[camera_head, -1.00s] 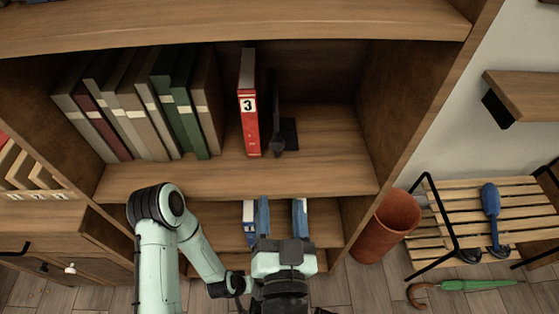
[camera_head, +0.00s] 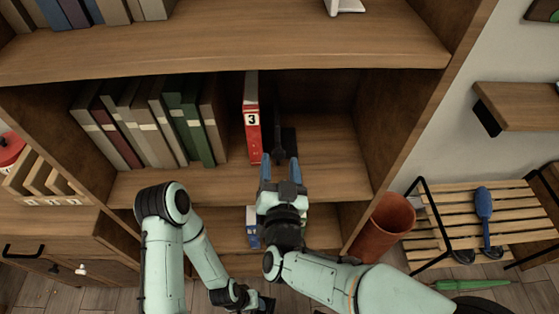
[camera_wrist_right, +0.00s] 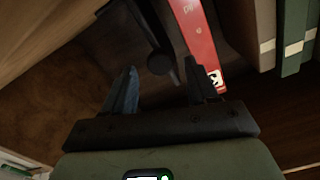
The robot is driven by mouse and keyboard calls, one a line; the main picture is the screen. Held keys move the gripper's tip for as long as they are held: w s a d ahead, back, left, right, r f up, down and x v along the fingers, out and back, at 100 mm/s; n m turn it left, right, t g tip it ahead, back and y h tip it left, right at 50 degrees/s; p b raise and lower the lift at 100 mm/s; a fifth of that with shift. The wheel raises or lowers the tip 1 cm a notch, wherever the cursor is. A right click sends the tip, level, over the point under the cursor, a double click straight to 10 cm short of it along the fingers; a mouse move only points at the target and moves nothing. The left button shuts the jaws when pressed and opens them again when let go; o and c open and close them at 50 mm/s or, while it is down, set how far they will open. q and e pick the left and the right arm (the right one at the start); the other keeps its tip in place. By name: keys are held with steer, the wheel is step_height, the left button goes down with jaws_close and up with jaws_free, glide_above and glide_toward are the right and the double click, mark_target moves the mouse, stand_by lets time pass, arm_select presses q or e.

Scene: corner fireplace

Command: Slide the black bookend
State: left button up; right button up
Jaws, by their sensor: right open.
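The black bookend (camera_head: 289,138) stands on the middle shelf, just right of the red binder marked 3 (camera_head: 252,125), with a small gap. My right gripper (camera_head: 280,168) is open at the shelf's front edge, its fingers pointing inward toward the bookend. In the right wrist view, the bookend (camera_wrist_right: 143,25) is dark, with a rounded end between or just beyond the open fingertips (camera_wrist_right: 162,72); contact cannot be told. The red binder (camera_wrist_right: 197,40) shows beside it. My left gripper (camera_head: 264,302) is low, near the bottom edge, and too dark to read.
Several grey and green binders (camera_head: 150,125) lean at the shelf's left. The shelf (camera_head: 330,150) is clear right of the bookend up to the side wall (camera_head: 395,120). Blue-and-white binders (camera_head: 252,228) stand on the shelf below. A terracotta bin (camera_head: 383,225) stands right of the bookcase.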

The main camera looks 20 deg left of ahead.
steer(key=shift+w+a, duration=0.2)
steer(key=shift+w, duration=0.45)
arm_select(q)
steer(key=shift+w, duration=0.1)
arm_select(e)
jaws_close()
steer(key=s+a, duration=0.1)
steer(key=a, duration=0.4)
steer(key=s+a+p, duration=0.1)
steer(key=a, duration=0.2)
steer(key=shift+s+a, duration=0.1)
steer(key=shift+s, duration=0.25)
arm_select(q)
steer(key=shift+s+d+r, duration=0.2)
steer(key=shift+s+r, duration=0.15)
steer(key=shift+s, duration=0.1)
steer(key=shift+s+d+r, duration=0.15)
steer(key=shift+s+r, duration=0.2)
steer(key=shift+s, duration=0.1)
arm_select(e)
jaws_free()
